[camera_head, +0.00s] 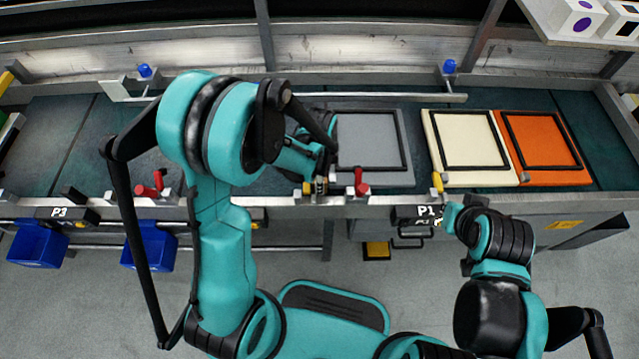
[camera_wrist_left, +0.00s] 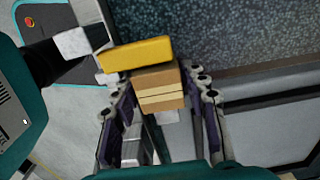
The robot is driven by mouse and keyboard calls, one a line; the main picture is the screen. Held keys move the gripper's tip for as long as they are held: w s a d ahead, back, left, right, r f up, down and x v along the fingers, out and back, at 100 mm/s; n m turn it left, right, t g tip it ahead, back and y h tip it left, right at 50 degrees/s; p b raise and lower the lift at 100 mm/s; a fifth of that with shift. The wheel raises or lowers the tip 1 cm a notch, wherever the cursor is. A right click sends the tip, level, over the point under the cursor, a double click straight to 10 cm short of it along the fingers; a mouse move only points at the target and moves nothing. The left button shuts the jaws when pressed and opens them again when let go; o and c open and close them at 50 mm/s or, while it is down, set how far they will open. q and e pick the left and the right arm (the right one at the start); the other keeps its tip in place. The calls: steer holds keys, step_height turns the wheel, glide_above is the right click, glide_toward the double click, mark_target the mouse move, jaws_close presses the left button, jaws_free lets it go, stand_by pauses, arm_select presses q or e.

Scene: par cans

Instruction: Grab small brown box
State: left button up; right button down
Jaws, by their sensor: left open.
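The small brown box (camera_wrist_left: 160,90) shows in the left wrist view between the two fingers of my left gripper (camera_wrist_left: 157,100). The fingers stand apart on either side of it, and I cannot tell whether either touches it. In the head view my left gripper (camera_head: 318,184) is at the front edge of the conveyor table, partly hidden by my own arm; the box cannot be made out clearly there. My right gripper (camera_head: 452,214) is near the P1 label, small and dark, and its fingers are unclear.
A yellow block-shaped part (camera_wrist_left: 136,53) lies close beside the box. Red levers (camera_head: 360,182) stand along the table's front rail. A grey framed panel (camera_head: 403,178), a cream one (camera_head: 470,181) and an orange one (camera_head: 560,178) lie on the table. Blue bins (camera_head: 38,246) hang below.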

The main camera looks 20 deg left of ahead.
arm_select(q)
steer(key=shift+r, duration=0.1)
steer(key=c, duration=0.8)
